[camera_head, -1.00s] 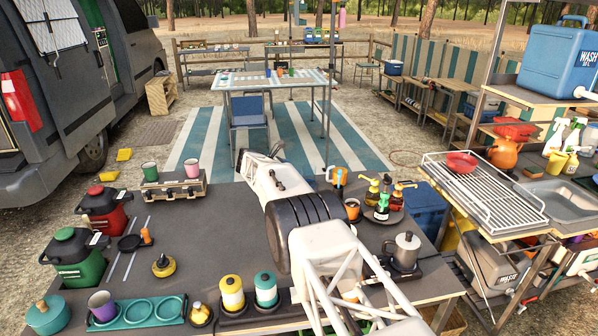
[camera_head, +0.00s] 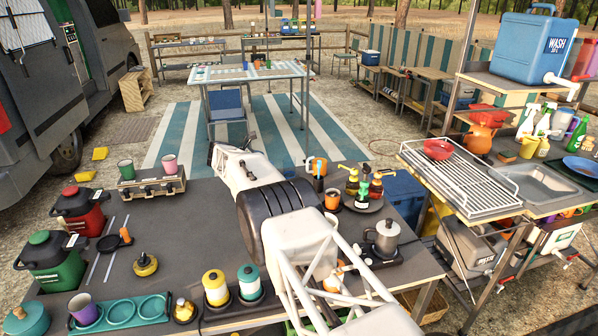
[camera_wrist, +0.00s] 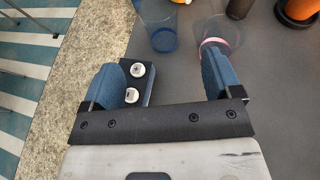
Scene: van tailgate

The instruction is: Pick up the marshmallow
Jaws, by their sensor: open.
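I cannot make out a marshmallow for certain in either view. In the wrist view, two small white round pieces (camera_wrist: 137,70) sit on a narrow dark block (camera_wrist: 144,88) beside the left finger; I cannot tell whether either is a marshmallow. My gripper (camera_wrist: 160,62) is open over the dark grey table, with its two blue fingers wide apart and nothing seen held between them. In the head view my white arm reaches over the table, and its fingers cannot be made out.
Two clear cups stand ahead of the fingers, a blue-tinted one (camera_wrist: 160,38) and a pink-ringed one (camera_wrist: 220,30) by the right finger. The table edge is to the left. A moka pot (camera_head: 385,238) and bottles (camera_head: 362,187) stand right of my arm.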

